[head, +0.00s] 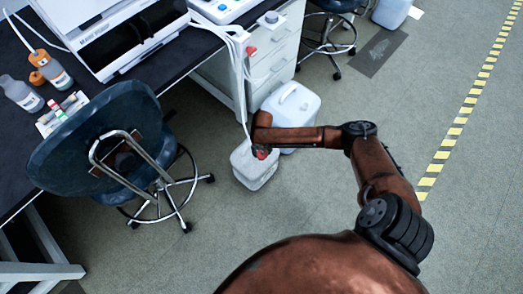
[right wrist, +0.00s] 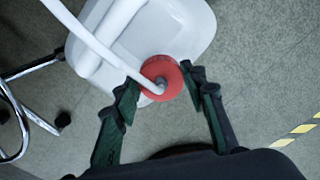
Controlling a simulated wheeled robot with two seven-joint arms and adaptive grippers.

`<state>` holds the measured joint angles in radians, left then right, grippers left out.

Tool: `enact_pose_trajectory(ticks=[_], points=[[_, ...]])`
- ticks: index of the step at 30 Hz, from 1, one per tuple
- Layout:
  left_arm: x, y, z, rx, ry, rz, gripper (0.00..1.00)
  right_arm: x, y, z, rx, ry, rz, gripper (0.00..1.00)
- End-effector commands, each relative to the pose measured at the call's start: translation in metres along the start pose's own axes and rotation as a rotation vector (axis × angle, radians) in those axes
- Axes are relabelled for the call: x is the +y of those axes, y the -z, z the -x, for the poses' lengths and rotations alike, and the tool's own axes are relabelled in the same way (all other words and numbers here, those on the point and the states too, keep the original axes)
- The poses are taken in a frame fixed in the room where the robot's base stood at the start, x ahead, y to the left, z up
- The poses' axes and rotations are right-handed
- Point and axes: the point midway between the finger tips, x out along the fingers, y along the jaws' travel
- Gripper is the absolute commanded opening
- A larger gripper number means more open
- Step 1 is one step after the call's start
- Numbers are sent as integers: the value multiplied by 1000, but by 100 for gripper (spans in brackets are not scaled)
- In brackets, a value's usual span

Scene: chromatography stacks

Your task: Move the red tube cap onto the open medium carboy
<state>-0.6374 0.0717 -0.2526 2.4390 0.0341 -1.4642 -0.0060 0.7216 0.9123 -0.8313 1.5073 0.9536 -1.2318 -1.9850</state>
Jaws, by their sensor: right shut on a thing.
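The red tube cap (head: 261,153) is at the tip of my right arm in the head view, with a white tube running up from it to the bench. In the right wrist view the red tube cap (right wrist: 162,72) sits between the fingers of my right gripper (right wrist: 160,85), which is shut on it. A white carboy (head: 255,172) stands on the floor directly below the cap; it also shows behind the cap in the right wrist view (right wrist: 175,28). Its mouth is hidden, and I cannot tell whether the cap touches it. My left gripper is not in view.
A larger white carboy (head: 295,104) with a handle stands just behind, close to my right forearm. A blue chair (head: 90,140) on casters is at the left. White drawers (head: 275,60) stand behind. The floor at the right is clear.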

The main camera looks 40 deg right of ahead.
Motion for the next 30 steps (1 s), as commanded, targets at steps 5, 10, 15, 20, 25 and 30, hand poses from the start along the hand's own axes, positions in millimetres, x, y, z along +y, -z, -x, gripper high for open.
enact_pose_trajectory(ticks=[5,10,15,20,25,30], points=[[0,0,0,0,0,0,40,0,0,0,-1,-1,0,14],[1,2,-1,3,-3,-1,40,0,0,0,-1,-1,0,14],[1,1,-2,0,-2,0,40,0,0,-4,0,-1,0,14],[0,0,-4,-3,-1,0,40,1,-1,-9,-1,-1,0,14],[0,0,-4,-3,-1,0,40,1,-1,-9,-1,-1,0,14],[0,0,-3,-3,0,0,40,1,-1,-9,-1,-1,0,46]])
